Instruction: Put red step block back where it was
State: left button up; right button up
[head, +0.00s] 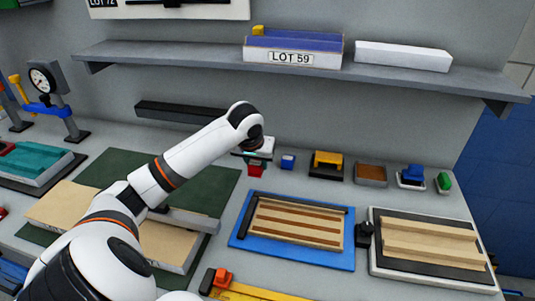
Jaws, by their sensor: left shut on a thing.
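My left arm reaches from the lower left to the back of the bench. My left gripper (257,159) points down there and is shut on a small red block (255,171), seemingly the red step block. The gripper covers the block's top, and its steps cannot be made out. The block is at or just above the bench top; I cannot tell whether it touches. A small blue block (287,162) stands just right of it, apart. My right gripper is not in view.
Right along the back row are a yellow-topped black block (327,162), a brown-topped tray (371,173), a blue piece (412,175) and a green block (444,182). A shelf (210,54) hangs above.

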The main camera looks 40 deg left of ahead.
pick_arm(q)
jog(key=w+a+p, duration=0.2)
jog(key=w+a, duration=0.4)
jog(key=w, duration=0.5)
notch_tip(320, 180, down, 6)
jog(key=shift+s+r+p, duration=0.15)
jog(key=shift+p, duration=0.2)
jog(key=shift+w+a+f, duration=0.1)
jog(key=shift+w+f, duration=0.15)
jog(key=shift+f, duration=0.3)
jog(key=shift+f, duration=0.15)
jog(key=o, duration=1)
